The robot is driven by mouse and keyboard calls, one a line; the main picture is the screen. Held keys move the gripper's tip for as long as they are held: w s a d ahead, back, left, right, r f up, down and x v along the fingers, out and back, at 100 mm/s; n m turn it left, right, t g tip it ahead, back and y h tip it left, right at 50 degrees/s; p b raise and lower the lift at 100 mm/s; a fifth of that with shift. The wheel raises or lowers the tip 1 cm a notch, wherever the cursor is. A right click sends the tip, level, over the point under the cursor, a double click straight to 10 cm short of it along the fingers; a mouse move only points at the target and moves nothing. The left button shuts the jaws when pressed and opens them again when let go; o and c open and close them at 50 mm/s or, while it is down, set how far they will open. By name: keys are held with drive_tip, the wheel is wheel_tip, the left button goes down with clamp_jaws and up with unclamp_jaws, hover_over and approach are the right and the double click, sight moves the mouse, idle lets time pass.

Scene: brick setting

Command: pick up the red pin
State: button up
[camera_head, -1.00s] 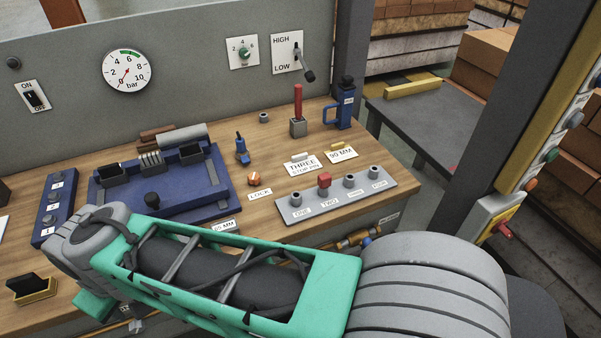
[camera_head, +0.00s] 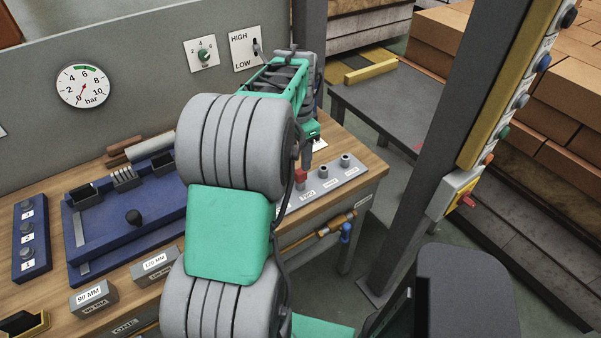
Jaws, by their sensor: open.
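The red pin (camera_head: 300,175) stands upright in the grey stop plate (camera_head: 348,172), at the position labelled TWO. It is small here, and my arm covers the plate's left end. My gripper (camera_head: 307,158) points down just above and beside the pin. It is open, but its fingers are small and partly blurred into the arm, so I cannot tell whether they touch or straddle the pin.
Two empty-looking holes with labels lie right of the pin. A blue fixture (camera_head: 80,240) and a blue button box (camera_head: 31,240) are at left. Grey blocks marked 90 MM (camera_head: 93,298) and 120 MM (camera_head: 153,268) stand at the front.

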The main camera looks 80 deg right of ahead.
sight(300, 171)
wheel_tip(300, 171, down, 7)
drive_tip(key=shift+s+d+f+p, duration=0.1)
drive_tip(key=shift+d+p, duration=0.05)
drive_tip(key=shift+p, duration=0.7)
clamp_jaws()
